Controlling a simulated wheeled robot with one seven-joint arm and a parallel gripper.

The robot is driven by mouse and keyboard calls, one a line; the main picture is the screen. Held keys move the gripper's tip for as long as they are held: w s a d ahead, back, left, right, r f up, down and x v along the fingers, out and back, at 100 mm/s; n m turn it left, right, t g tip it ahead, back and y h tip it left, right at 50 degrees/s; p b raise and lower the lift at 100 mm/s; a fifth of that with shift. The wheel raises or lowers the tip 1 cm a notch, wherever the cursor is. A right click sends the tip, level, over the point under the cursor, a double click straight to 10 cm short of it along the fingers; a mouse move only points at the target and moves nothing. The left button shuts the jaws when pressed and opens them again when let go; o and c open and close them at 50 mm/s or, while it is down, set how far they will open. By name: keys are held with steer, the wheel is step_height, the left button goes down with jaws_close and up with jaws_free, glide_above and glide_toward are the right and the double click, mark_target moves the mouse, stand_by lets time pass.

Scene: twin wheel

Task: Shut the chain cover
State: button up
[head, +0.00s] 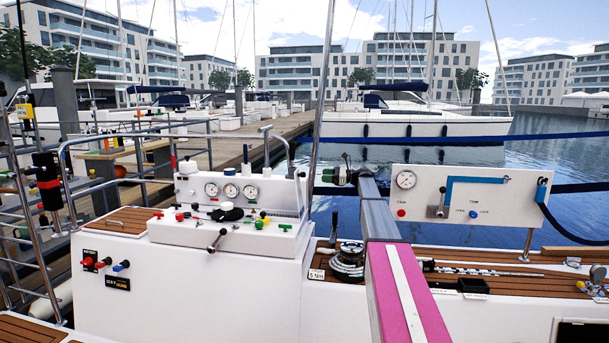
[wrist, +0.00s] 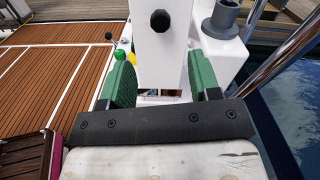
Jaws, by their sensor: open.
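My gripper (head: 338,174) is in the middle of the head view, at the end of my arm, to the right of the white console (head: 240,190). In the wrist view its two green fingers stand apart, and my gripper (wrist: 159,65) is open. A white upright part (wrist: 162,45) with a black round knob (wrist: 160,20) shows between and beyond the fingers. I cannot tell whether the fingers touch it. I cannot pick out the chain cover with certainty in either view, nor tell whether it is open or shut.
A white panel (head: 470,196) with a gauge and blue pipe stands right of my arm. A winch (head: 348,262) sits on the deck below. Metal rails (head: 95,150) stand at left. Water (head: 460,160) lies behind. Teak deck (wrist: 50,70) is clear at left in the wrist view.

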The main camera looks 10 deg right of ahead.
mark_target(304, 174)
steer(key=x, duration=1)
steer(key=shift+w+a, duration=0.1)
steer(key=shift+a, duration=0.25)
steer(key=shift+c, duration=0.3)
jaws_close()
